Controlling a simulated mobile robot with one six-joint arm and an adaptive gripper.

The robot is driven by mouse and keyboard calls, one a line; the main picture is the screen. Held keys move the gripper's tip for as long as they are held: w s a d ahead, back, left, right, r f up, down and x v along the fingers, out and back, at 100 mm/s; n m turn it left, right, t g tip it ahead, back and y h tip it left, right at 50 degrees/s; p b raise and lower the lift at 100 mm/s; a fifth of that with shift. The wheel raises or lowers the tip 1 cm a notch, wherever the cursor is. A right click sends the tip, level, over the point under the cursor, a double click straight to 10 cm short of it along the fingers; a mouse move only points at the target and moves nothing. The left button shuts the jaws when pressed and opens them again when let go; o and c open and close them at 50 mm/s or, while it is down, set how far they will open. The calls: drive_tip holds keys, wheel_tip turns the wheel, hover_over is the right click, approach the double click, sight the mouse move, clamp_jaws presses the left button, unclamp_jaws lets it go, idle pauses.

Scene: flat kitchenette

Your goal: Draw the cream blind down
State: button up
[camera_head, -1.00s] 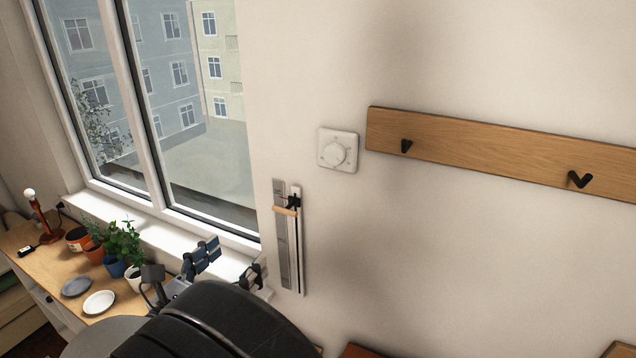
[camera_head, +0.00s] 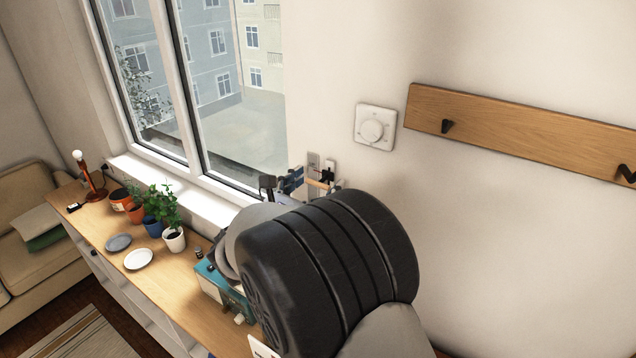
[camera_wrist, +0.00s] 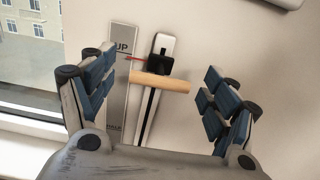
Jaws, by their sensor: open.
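No cream blind shows over the window (camera_head: 240,125); the glass is uncovered in the parts I see. On the wall right of the window is a narrow upright track (camera_wrist: 143,128) with a black slider and a horizontal wooden handle (camera_wrist: 160,82). Left of it is a grey plate (camera_wrist: 117,85) marked "UP" at the top, with a red pointer by that mark. Lower lettering is partly hidden. My gripper (camera_wrist: 160,73) is open, its blue-padded fingers on either side of the handle, with gaps visible. In the head view, my arm hides the track's lower part.
A white dial (camera_head: 373,128) and a wooden hook board (camera_head: 530,121) are on the wall to the right. Below the window, a wooden counter (camera_head: 100,229) holds potted plants (camera_head: 160,203), a lamp (camera_head: 90,178), plates (camera_head: 138,259) and a teal object (camera_head: 211,282).

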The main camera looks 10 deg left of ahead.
drive_tip(key=shift+w+d, duration=0.15)
drive_tip(key=shift+w, duration=0.1)
drive_tip(key=shift+c, duration=0.5)
drive_tip(key=shift+r, duration=0.1)
drive_tip(key=c, duration=1.5)
wheel_tip(320, 180, down, 31)
drive_tip(key=b, duration=1.8)
drive_tip(key=shift+r+b, duration=0.1)
drive_tip(key=shift+b, duration=0.3)
drive_tip(key=shift+c, duration=0.2)
drive_tip(key=o, duration=1.6)
drive_tip(key=shift+o, duration=0.2)
drive_tip(key=shift+r, duration=0.1)
